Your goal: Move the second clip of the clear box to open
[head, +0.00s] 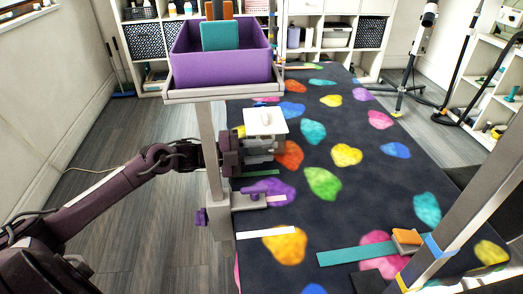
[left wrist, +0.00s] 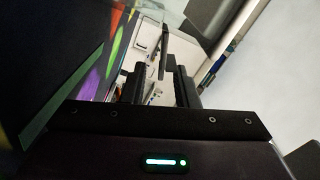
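My left gripper (head: 262,151) is level with the grooming arm's upright post, over the near left part of the patterned table. A small whitish box-like thing (head: 265,122) with a raised bump on top shows right behind its fingers; it may be the clear box, but I cannot be sure. In the left wrist view the two dark fingers (left wrist: 159,85) stand apart with a gap between them. A thin dark grey upright piece (left wrist: 164,52) and a pale surface (left wrist: 148,38) show beyond the gap. No clip can be made out clearly. My right gripper is out of view.
A purple bin (head: 222,68) stands on a tray on the grooming arm's post (head: 208,140), close to my left wrist. A purple knob clamp (head: 250,196) is below. A teal strip (head: 352,256) and a slanted grey post (head: 470,205) are at right. The table's middle (head: 345,215) is clear.

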